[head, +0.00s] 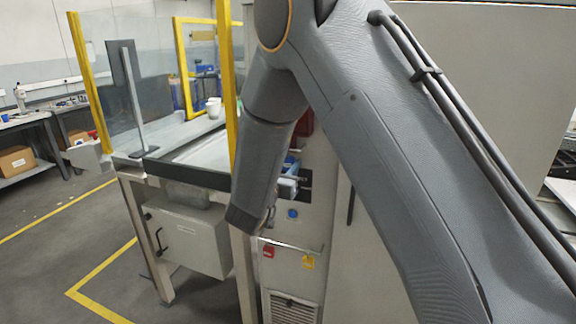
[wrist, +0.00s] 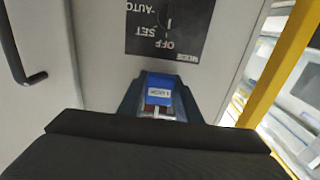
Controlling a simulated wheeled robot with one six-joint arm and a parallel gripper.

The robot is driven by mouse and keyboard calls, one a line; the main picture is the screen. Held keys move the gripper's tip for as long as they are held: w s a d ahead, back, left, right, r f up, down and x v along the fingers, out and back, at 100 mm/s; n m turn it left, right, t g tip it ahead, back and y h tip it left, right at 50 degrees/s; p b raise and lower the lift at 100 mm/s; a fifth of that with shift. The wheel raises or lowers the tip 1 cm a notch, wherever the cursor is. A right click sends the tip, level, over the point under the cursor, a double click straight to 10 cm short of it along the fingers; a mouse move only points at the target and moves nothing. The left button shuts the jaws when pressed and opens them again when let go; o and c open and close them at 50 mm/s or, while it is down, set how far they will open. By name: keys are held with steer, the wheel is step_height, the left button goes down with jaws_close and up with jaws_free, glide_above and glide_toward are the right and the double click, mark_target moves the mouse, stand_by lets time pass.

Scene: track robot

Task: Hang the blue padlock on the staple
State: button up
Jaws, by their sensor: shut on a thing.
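The blue padlock (wrist: 159,97) shows in the wrist view as a blue block with a white label, with small red and silver parts below it. My gripper (wrist: 158,88) is shut on it, with dark blue fingers on both sides. It is close to a pale cabinet wall, just below a dark switch plate in the picture. In the head view my arm covers most of the gripper, and only blue parts show beside the arm. I cannot make out the staple in either view, nor whether the padlock touches anything.
The dark switch plate (wrist: 168,28) reads upside down in the wrist view. A dark handle (wrist: 18,55) is at left and a yellow post (wrist: 280,62) at right. In the head view, a red tag (head: 268,251) and a yellow tag (head: 308,262) hang on the cabinet front.

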steer(key=o, duration=1.2)
steer(key=shift+c, duration=0.2)
steer(key=shift+s, duration=0.1)
steer(key=b+v, duration=0.3)
steer(key=v, duration=0.4)
steer(key=s+d+f+n+g+y, duration=0.3)
steer(key=d+f+g+y, duration=0.3)
steer(key=d+f+y, duration=0.15)
steer(key=s+d+f+g, duration=0.2)
steer(key=s+d+g, duration=0.2)
steer(key=s+d, duration=0.3)
steer(key=s+d+f+n+g+h, duration=0.1)
steer(key=s+d+g, duration=0.4)
steer(key=s, duration=1.1)
steer(key=d+f, duration=0.1)
steer(key=d, duration=0.2)
steer(key=shift+g, duration=0.3)
